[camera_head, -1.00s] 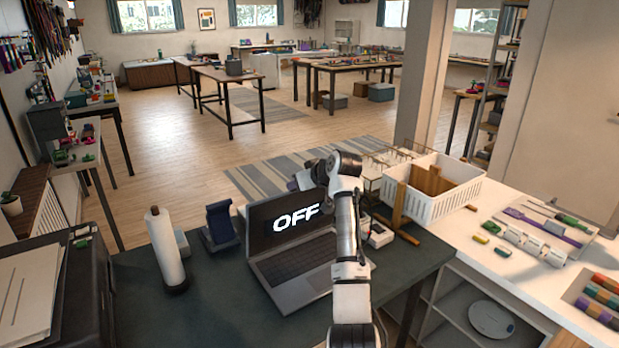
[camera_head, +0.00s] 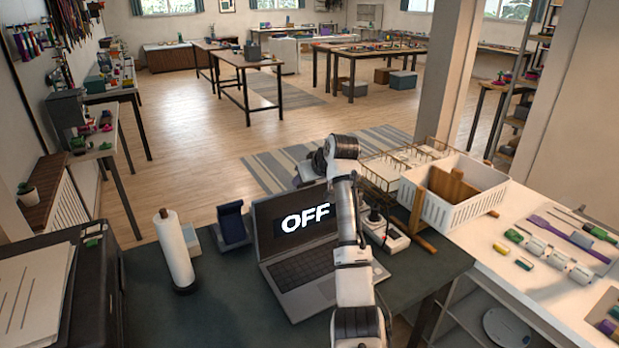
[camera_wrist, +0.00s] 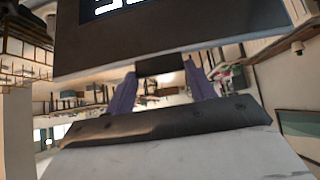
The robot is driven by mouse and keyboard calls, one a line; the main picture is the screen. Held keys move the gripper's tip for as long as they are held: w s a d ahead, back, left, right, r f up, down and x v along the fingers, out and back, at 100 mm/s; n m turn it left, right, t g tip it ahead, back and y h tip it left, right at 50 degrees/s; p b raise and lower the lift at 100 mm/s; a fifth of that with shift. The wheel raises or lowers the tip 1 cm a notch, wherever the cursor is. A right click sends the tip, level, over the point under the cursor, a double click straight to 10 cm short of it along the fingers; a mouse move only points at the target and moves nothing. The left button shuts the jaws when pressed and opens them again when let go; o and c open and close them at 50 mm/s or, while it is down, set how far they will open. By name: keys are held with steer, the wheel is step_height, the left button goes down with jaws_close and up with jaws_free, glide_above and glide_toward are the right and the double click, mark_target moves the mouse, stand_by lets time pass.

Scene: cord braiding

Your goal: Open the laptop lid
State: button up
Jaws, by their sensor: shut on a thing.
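The laptop (camera_head: 300,283) stands on the dark green desk top with its lid (camera_head: 268,225) raised and its screen facing the head camera. The screen shows the word OFF in white. My arm crosses in front of the lid's right side and part of the keyboard. My gripper (camera_head: 307,171) is at the lid's top edge, partly hidden behind my wrist. In the wrist view, its two purple fingers (camera_wrist: 161,72) are on either side of a small dark piece at the lid's edge, shut on it.
A white paper roll (camera_head: 174,250) stands left of the laptop, with a dark blue stand (camera_head: 233,224) between them. A joystick box (camera_head: 386,238) is close on the right. Beyond it are a wire rack (camera_head: 375,172) and a white basket (camera_head: 458,207).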

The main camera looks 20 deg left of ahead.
steer(key=o, duration=1.4)
steer(key=b+v, duration=0.4)
steer(key=v, duration=1)
steer(key=shift+b, duration=0.3)
